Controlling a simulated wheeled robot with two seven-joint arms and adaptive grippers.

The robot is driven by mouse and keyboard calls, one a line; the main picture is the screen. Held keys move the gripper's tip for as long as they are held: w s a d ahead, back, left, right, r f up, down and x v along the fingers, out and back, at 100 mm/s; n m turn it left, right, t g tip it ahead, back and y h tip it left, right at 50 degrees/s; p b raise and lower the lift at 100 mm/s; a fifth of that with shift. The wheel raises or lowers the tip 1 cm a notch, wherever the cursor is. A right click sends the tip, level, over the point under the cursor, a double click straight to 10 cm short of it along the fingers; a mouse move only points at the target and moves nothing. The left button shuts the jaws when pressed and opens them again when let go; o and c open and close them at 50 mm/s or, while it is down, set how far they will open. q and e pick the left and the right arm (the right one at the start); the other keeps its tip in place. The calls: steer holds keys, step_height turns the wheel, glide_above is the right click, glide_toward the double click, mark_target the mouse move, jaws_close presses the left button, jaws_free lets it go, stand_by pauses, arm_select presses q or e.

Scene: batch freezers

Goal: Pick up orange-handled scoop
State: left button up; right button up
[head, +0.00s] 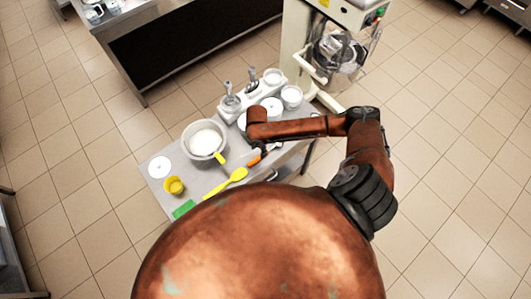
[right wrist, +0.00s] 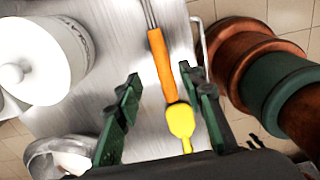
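The orange-handled scoop lies on the steel table (head: 200,181). In the right wrist view its orange handle (right wrist: 161,65) runs between my fingers, and its metal shaft leaves the top edge, so its far end is out of frame. In the head view a short piece of the orange handle (head: 256,158) shows below my right arm. My right gripper (right wrist: 159,75) is open, with one green-padded finger on each side of the handle and a gap on both sides. In the head view my arm mostly hides this gripper. My left gripper is not in view.
A yellow spatula (head: 226,184) lies close to the scoop; it also shows in the right wrist view (right wrist: 181,120). A bowl of white contents (head: 204,139), a yellow cup (head: 174,186) and a green cloth or card (head: 184,209) share the table. White containers (head: 291,96) stand behind.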

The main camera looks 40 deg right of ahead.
steer(key=f, duration=0.3)
steer(key=f+p, duration=0.1)
steer(key=f, duration=0.1)
steer(key=shift+s+d+f, duration=0.1)
steer(key=shift+s+f, duration=0.1)
steer(key=shift+f, duration=0.2)
steer(key=shift+c, duration=0.4)
jaws_close()
